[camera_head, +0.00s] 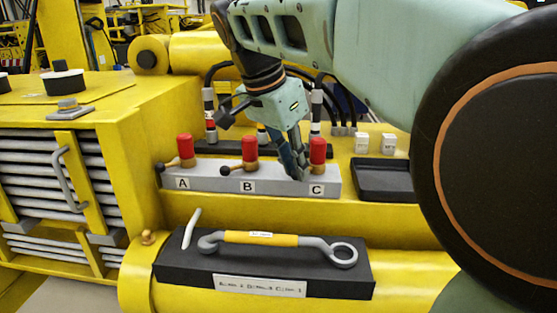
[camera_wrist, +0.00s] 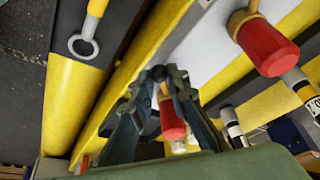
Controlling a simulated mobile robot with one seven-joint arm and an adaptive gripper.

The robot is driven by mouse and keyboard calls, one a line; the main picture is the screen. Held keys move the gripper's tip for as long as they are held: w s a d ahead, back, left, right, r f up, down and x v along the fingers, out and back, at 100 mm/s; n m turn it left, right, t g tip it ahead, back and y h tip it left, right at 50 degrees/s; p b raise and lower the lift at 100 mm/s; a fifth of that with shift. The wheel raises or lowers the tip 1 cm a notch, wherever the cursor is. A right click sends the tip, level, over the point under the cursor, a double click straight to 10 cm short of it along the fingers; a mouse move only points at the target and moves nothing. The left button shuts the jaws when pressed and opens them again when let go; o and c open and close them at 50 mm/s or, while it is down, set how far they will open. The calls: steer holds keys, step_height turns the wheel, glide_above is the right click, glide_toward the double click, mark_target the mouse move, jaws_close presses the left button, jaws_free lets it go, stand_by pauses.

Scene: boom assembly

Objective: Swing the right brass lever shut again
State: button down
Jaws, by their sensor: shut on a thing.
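The right valve, at letter C on the grey block (camera_head: 211,181), has a red cap (camera_head: 317,150). Its brass lever is mostly hidden behind my gripper (camera_head: 297,177) in the head view. In the wrist view, my gripper (camera_wrist: 164,75) is shut on the right brass lever (camera_wrist: 163,91), with the red cap (camera_wrist: 172,122) showing between the fingers. The lever's black knob is hard to tell from the dark fingertips. The B lever (camera_head: 236,168) and A lever (camera_head: 173,164) both point left, with black knobs at their ends.
A black tray (camera_head: 383,192) lies right of the block. In front, a black stand (camera_head: 185,265) holds a grey wrench with a yellow grip (camera_head: 262,238). Hoses (camera_head: 315,110) rise behind the valves. Two small white boxes (camera_head: 361,143) stand behind the tray.

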steer(key=shift+w+a+m, duration=0.15)
steer(key=shift+w+m, duration=0.05)
steer(key=shift+m, duration=0.1)
stand_by(0.4)
steer(key=c, duration=1.8)
jaws_free()
steer(key=shift+c, duration=0.2)
steer(key=shift+r, duration=0.1)
steer(key=v, duration=1.2)
steer(key=shift+a, duration=0.1)
